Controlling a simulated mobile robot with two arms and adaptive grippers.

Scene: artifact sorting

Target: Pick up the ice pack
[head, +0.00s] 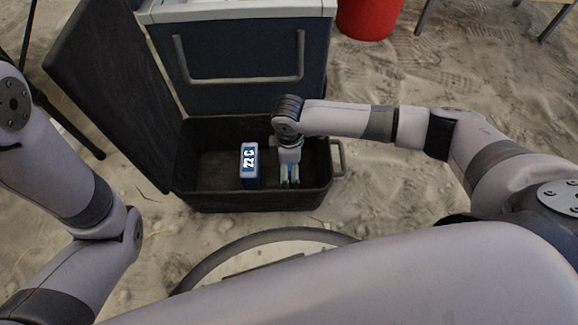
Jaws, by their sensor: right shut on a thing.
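A black case (305,199) stands open on the sand, its lid (110,85) tilted up to the left. My right gripper (290,180) points down into the right part of the case. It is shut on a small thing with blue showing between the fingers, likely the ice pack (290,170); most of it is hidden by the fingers. A blue block with a white "22 C" label (249,165) stands upright in the case, just left of the gripper and apart from it. My left arm shows at the left, but its gripper is out of view.
A dark blue cooler with a pale lid (240,65) stands right behind the case. A red bucket (368,18) is at the back right. The left part of the case floor (215,170) is bare. Open sand lies to the right.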

